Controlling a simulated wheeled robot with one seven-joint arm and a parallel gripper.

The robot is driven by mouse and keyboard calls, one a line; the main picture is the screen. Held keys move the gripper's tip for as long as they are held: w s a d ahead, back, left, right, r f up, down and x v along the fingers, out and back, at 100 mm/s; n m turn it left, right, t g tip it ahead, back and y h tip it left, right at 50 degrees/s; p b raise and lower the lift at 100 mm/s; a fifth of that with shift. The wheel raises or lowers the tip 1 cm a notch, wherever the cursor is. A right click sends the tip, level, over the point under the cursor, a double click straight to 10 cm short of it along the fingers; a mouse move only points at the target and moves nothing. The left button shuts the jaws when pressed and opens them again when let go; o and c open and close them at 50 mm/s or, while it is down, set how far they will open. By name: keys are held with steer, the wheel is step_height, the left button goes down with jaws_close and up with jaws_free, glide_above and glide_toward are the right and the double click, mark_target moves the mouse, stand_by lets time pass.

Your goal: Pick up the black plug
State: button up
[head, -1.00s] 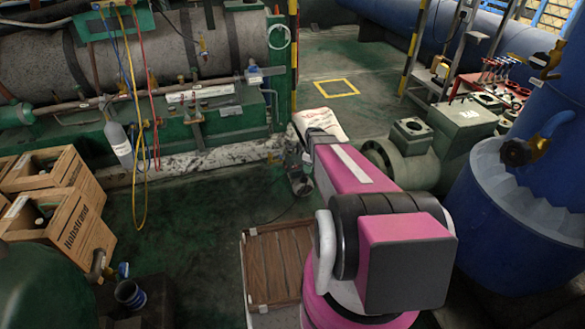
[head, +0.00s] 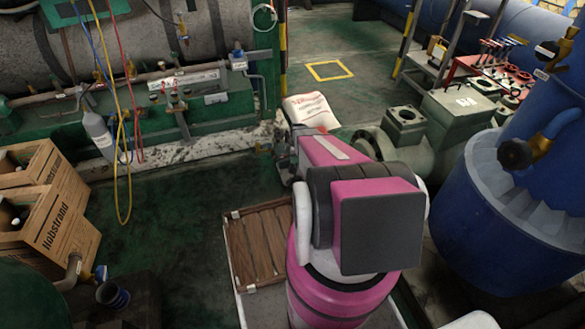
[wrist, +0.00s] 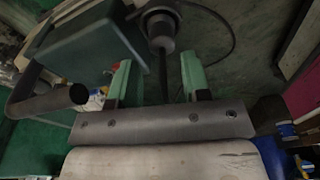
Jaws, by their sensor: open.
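In the wrist view, my gripper (wrist: 156,76) shows two green fingers standing apart. Just beyond the fingertips is a dark round part with a grey rim (wrist: 160,27), which looks like the black plug; a thin dark cable curves away from it to the right. A narrow dark strip runs down from it between the fingers, and I cannot tell whether it is part of the plug. Neither finger visibly touches it. In the head view my pink arm hides most of the gripper, and I cannot make out the plug.
A dark green box (wrist: 85,50) and a pipe end lie close left of the gripper in the wrist view. In the head view, a white printed bag (head: 311,113), a green machine (head: 405,135) and a wooden-slatted tray (head: 258,245) surround the arm. Hoses (head: 118,150) hang left; open floor lies between.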

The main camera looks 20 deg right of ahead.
mark_target(293, 166)
steer(key=f, duration=0.5)
steer(key=shift+s+a, duration=0.1)
steer(key=shift+a, duration=0.15)
steer(key=c, duration=0.6)
steer(key=shift+r, duration=0.15)
